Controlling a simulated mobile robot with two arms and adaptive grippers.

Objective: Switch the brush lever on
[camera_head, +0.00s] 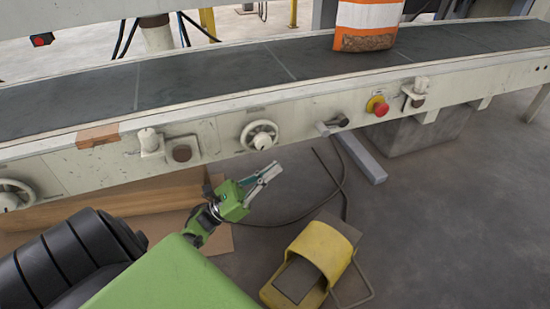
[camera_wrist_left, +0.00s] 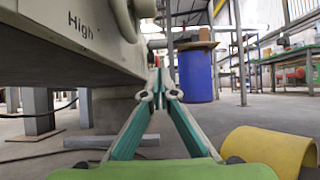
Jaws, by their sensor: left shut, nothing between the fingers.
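A short lever (camera_head: 333,124) with a dark end sits on the pale side rail of the conveyor, between a handwheel and a red button; it appears to be the brush lever, but its label is too small to read. My left gripper (camera_head: 276,171) is shut and empty, below the rail and to the lower left of the lever, apart from it. In the left wrist view the closed fingertips (camera_wrist_left: 160,80) point ahead along the conveyor's side. I cannot identify the lever in that view. My right gripper is not in view.
The handwheel (camera_head: 260,135) is just above my left gripper. A red button (camera_head: 377,105) is right of the lever. An orange-and-white bag (camera_head: 367,18) stands on the dark belt (camera_head: 210,75). A yellow pedal housing (camera_head: 322,247) is on the floor. A blue drum (camera_wrist_left: 196,76) stands ahead.

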